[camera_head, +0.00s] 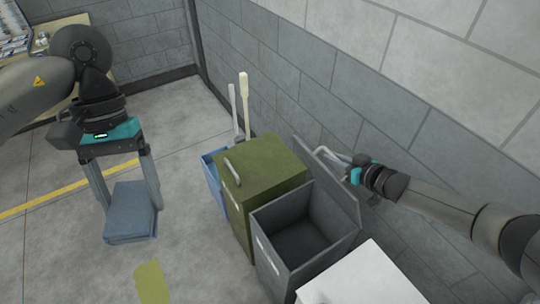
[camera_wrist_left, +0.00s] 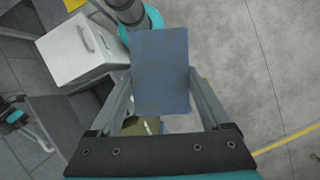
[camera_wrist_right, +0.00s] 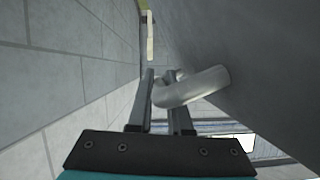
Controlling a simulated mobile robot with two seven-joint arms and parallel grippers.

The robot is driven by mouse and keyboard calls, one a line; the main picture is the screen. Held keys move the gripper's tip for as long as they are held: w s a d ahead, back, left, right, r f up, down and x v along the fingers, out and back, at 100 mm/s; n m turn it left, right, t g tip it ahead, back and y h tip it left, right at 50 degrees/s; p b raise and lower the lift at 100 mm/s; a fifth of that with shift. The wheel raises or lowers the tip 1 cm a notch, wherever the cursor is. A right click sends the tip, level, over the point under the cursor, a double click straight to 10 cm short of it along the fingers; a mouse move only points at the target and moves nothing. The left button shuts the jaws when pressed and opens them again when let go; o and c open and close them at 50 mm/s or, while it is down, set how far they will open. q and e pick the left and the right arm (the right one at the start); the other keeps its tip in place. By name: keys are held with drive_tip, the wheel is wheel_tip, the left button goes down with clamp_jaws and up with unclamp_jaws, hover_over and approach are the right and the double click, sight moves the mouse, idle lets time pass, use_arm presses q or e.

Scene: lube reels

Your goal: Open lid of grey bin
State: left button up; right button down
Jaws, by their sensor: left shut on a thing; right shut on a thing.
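The grey bin (camera_head: 268,250) stands against the wall with its mouth uncovered and its dark inside visible. Its lid (camera_head: 335,190) is swung up and tilted back toward the wall. My right gripper (camera_head: 335,157) is at the lid's upper edge, shut on the curved lid handle (camera_wrist_right: 192,88), whose bend shows between and beside the fingers in the right wrist view. My left gripper (camera_head: 130,198) is shut on a flat blue block-like item (camera_head: 130,218), held between its fingers away from the bins; the item also shows in the left wrist view (camera_wrist_left: 160,70).
A green bin (camera_head: 265,165) with a closed lid stands left of the grey bin, and a white bin (camera_head: 365,280) right of it. A blue container (camera_head: 213,170) with long handles stands behind the green one. The wall is close behind the bins.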

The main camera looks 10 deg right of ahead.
use_arm(q)
drive_tip(key=shift+w+d, duration=0.1)
drive_tip(key=shift+d, duration=0.15)
use_arm(e)
drive_tip(key=shift+w+d+r, duration=0.15)
drive_tip(key=shift+d, duration=0.3)
drive_tip(key=c, duration=0.8)
unclamp_jaws()
drive_tip(key=shift+c, duration=0.2)
use_arm(q)
drive_tip(key=shift+r+p, duration=1.1)
use_arm(e)
drive_tip(key=v, duration=1.2)
drive_tip(key=shift+a, duration=0.1)
